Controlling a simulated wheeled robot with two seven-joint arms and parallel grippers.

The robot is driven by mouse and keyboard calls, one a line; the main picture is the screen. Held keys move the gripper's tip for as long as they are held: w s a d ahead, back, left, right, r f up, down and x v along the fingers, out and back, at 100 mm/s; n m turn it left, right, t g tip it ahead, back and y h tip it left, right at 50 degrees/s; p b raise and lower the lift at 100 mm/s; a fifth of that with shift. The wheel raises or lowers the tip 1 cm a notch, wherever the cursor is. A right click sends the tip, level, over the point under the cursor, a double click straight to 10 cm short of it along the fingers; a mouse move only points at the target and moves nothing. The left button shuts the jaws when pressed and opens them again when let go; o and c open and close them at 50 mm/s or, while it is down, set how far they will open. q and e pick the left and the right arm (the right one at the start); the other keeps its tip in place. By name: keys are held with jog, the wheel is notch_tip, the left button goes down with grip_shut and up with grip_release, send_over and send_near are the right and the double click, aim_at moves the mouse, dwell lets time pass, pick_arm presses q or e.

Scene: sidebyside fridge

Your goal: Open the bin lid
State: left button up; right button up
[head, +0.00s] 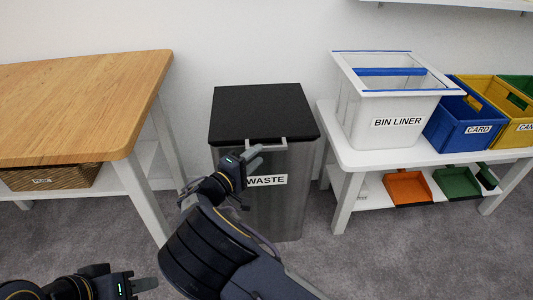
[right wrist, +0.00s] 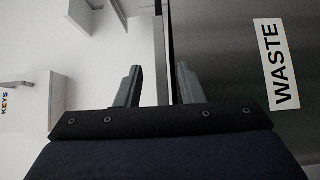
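The waste bin (head: 292,190) is a grey metal box with a flat black lid (head: 262,110), which lies shut. A pale handle (head: 268,144) sits at the lid's front edge. A WASTE label (head: 267,180) is on the front; it also shows in the right wrist view (right wrist: 277,62). My right gripper (head: 250,156) is in front of the handle, partly covering the label. In the right wrist view its fingers (right wrist: 157,80) are apart, with the bin's upper edge in line between them; contact cannot be told. My left gripper (head: 145,285) is low at the left, empty as far as seen.
A wooden-topped table (head: 85,95) stands left of the bin. A white bench (head: 350,158) stands at the right with a BIN LINER container (head: 395,122), a blue CARD crate (head: 470,125) and a yellow crate (head: 515,130). Grey floor (head: 360,265) lies open in front.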

aim_at(265, 150)
jog(key=b+x, duration=0.1)
jog(key=x, duration=0.4)
jog(key=shift+w+d, duration=0.1)
grip_shut()
